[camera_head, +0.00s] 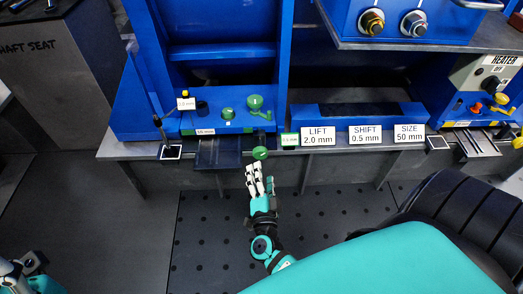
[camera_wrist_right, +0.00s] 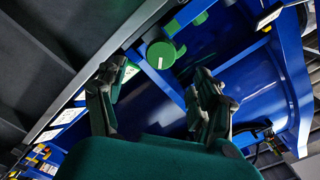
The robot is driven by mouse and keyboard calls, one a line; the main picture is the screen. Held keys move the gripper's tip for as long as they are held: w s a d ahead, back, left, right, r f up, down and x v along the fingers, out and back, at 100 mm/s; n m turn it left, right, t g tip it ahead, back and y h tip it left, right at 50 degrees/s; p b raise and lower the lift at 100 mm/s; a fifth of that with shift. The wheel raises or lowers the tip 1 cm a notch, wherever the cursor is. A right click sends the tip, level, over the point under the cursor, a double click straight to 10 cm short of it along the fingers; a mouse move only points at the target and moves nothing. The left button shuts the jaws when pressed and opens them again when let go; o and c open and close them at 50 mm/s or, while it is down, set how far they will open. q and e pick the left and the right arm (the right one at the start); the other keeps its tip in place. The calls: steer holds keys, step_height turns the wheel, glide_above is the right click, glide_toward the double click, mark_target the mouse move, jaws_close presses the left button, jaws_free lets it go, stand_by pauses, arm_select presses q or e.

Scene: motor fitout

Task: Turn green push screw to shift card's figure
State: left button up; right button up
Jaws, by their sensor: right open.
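The green push screw (camera_head: 260,153) has a round knob at the front edge of the blue machine. In the right wrist view its green disc (camera_wrist_right: 161,55) shows beyond the fingers, with a pale mark on its face. The white SHIFT card (camera_head: 365,134) reads 0.5 mm. A small green-edged label (camera_head: 290,140) beside the screw seems to read 0.5 mm. My right gripper (camera_head: 261,174) is open and empty, just in front of and below the knob. In the wrist view its two fingers (camera_wrist_right: 153,82) stand apart, with a gap to the disc.
LIFT (camera_head: 318,136) and SIZE (camera_head: 409,134) cards flank the SHIFT card. A green crank (camera_head: 256,106) and green knob (camera_head: 228,113) stand on the machine behind. The grey bench edge (camera_head: 330,157) runs across. The dark perforated floor (camera_head: 210,240) lies below, clear beside my right arm.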

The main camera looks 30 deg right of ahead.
steer(key=v, duration=0.2)
steer(key=shift+s+a, duration=0.2)
steer(key=shift+s, duration=0.1)
stand_by(1.7)
